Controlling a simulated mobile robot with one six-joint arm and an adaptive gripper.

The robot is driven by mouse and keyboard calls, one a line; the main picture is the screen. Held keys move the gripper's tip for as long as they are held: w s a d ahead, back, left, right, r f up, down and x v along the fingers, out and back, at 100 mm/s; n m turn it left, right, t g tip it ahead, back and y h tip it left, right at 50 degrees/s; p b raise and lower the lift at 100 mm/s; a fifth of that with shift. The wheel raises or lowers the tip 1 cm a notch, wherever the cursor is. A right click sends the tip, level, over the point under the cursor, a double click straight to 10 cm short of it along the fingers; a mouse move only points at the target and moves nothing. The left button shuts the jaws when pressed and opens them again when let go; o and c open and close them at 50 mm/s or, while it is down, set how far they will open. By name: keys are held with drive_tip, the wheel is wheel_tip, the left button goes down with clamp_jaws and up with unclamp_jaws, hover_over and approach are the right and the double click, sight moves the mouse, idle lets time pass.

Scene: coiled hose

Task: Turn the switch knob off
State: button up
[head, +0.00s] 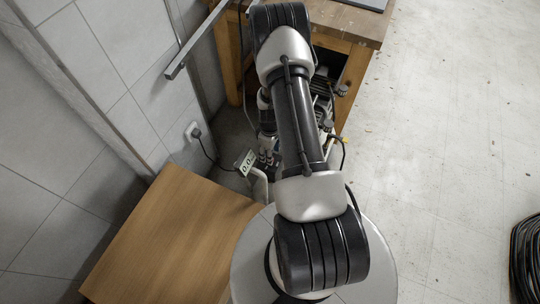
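I cannot make out the switch knob; my arm covers much of the area where it may be. A small device with a pale display (246,163) reading about "0.0" sits between the wooden surface and the wooden table. My gripper (268,158) is small and dark, close to the right of the display, partly hidden by my arm. I cannot tell whether its fingers are open or shut, or whether they touch anything.
A wall socket (193,131) holds a dark plug with a cable running toward the display. A wooden top (170,240) fills the lower left. A wooden workbench (345,22) stands at the back. A dark coiled hose (525,260) lies at the right edge. The floor between is mostly clear.

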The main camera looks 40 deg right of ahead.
wheel_tip(320, 180, up, 9)
drive_tip(key=shift+f, duration=0.2)
idle(0.3)
drive_tip(key=a+r+m+t, duration=0.1)
drive_tip(key=a+r, duration=0.3)
drive_tip(key=r, duration=0.5)
drive_tip(key=w+a+r, duration=0.1)
drive_tip(key=a+r, duration=0.3)
drive_tip(key=r, duration=0.4)
drive_tip(key=a+r+m+t, duration=0.1)
drive_tip(key=a+r, duration=0.3)
drive_tip(key=r, duration=0.5)
drive_tip(key=s+a+r+m+t, duration=0.2)
drive_tip(key=s+a+r, duration=0.9)
drive_tip(key=s, duration=0.4)
drive_tip(key=shift+s+a+r+m+t, duration=0.3)
drive_tip(key=shift+s+r, duration=0.1)
drive_tip(key=shift+r, duration=0.4)
